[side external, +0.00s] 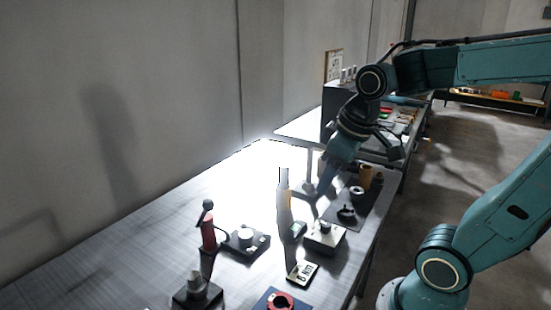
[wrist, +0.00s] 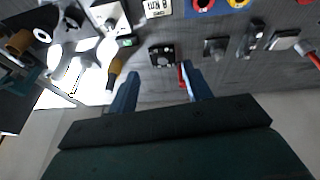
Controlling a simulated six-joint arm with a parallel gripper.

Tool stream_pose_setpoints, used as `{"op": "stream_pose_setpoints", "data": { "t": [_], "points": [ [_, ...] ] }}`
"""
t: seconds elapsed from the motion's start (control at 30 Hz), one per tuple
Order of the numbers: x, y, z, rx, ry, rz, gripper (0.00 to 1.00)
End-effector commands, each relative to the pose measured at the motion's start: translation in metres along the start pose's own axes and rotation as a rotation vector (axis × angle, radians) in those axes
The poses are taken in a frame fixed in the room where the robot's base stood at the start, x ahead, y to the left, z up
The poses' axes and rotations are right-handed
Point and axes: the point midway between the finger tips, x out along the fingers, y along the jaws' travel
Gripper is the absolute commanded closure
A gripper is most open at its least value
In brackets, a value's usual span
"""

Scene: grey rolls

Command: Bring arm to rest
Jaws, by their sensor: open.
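My gripper (side external: 326,181) is teal and hangs over the far half of the workbench (side external: 120,268) in the side view, pointing down and to the left. In the wrist view my gripper (wrist: 160,85) shows two blue fingers spread apart with nothing held between them. A black square block (wrist: 161,55) and a red item lie on the bench beyond the fingertips in that view. I cannot tell the exact height of the fingers above the bench.
A red cylinder (side external: 208,232), a device with a round knob (side external: 246,238), a grey box (side external: 324,237), a label plate (side external: 302,272) and a red ring (side external: 280,301) stand on the bench. A wall runs along the left. Bright glare hides part of the bench.

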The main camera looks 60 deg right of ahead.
Motion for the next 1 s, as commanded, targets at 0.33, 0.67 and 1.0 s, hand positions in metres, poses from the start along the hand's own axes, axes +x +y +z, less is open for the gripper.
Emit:
{"op": "stream_pose_setpoints", "data": {
  "t": [0.33, 0.67, 1.0],
  "points": [
    [-0.029, -0.039, 0.034, 0.055, 0.128, -0.04, 0.51],
    [-0.033, -0.047, 0.044, 0.078, 0.159, -0.059, 0.51],
    [-0.033, -0.047, 0.044, 0.078, 0.159, -0.059, 0.51]
  ]
}}
